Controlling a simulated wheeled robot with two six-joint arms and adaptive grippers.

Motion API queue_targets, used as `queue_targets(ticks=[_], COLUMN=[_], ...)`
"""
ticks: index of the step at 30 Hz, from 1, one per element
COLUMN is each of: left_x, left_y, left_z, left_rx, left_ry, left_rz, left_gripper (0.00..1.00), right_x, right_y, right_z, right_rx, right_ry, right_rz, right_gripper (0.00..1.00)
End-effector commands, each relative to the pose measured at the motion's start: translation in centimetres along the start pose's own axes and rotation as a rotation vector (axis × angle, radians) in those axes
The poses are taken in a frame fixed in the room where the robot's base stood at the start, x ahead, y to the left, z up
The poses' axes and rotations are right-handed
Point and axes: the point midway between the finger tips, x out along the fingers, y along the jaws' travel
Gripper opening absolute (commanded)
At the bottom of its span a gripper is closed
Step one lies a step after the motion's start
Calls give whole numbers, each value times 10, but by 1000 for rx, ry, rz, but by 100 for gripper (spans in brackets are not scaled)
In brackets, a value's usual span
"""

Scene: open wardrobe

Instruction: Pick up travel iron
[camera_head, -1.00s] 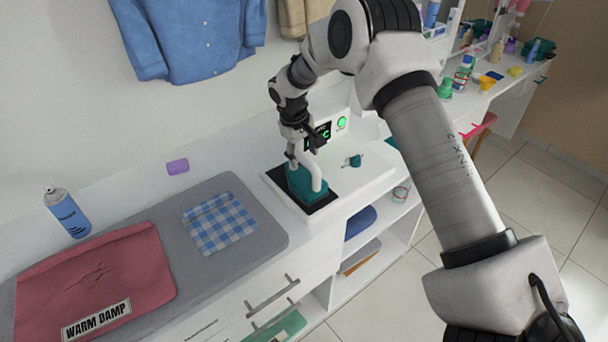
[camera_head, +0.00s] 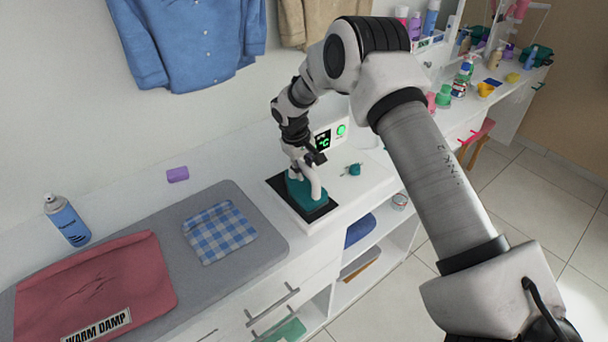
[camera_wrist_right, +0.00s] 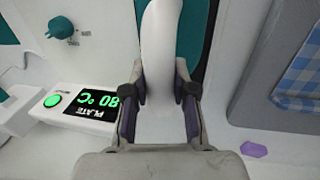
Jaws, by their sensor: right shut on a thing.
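The travel iron has a teal body (camera_head: 299,190) and a white curved handle (camera_head: 316,187). It is at the black plate (camera_head: 318,213) of a white stand; I cannot tell whether it touches the plate. My right gripper (camera_head: 305,166) is above the iron, shut on its handle. In the right wrist view the white handle (camera_wrist_right: 160,55) runs between the two fingers of my right gripper (camera_wrist_right: 160,90), with the teal body (camera_wrist_right: 197,35) behind it. My left gripper is not in view.
The stand has a green-lit display (camera_head: 323,140) and a small teal knob (camera_head: 354,169). To the left are a grey pad (camera_head: 190,278) with a checked cloth (camera_head: 219,232) and red garment (camera_head: 95,290), a purple block (camera_head: 178,174) and a spray can (camera_head: 67,220). Shelves are below.

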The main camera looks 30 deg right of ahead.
Motion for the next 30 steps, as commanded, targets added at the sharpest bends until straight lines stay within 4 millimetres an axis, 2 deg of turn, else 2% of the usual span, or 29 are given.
queue_targets(ticks=[10, 17, 24, 30], left_x=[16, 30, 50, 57], left_y=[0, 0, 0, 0], left_z=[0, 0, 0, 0], left_rx=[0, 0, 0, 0], left_ry=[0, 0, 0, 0], left_rz=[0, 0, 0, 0], left_gripper=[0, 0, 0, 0], right_x=[-32, -41, -55, -66], right_y=[7, -23, -66, -92], right_z=[-2, 31, 80, 108], right_rx=[2, -2, -3, -2], right_ry=[6, 3, 3, 4], right_rz=[1, 0, 4, 2], right_gripper=[0, 0, 0, 0])
